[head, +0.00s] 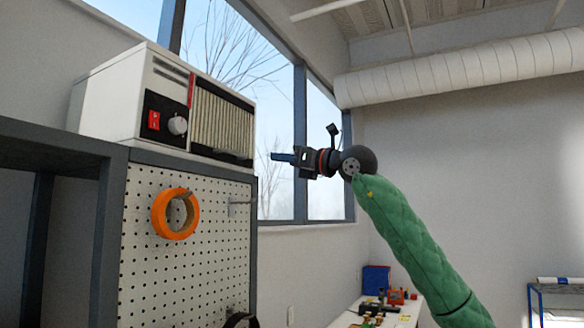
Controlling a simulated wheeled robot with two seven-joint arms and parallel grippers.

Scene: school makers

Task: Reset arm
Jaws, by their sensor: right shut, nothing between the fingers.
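My right gripper (283,157) is at the end of the green-sleeved right arm, which comes up from the lower right. It is raised in the air, shut, and points left toward the white box-shaped device. Nothing shows between its fingers. In the picture the fingertips are just right of the device's lower right corner, with a visible gap between them. My left gripper is not in view.
The white device (110,100) with a red switch and knob sits on a pegboard cabinet (150,270). An orange tape roll (158,222) hangs on the pegboard. A white table (345,320) with several small items stands low behind. Open air surrounds the right arm.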

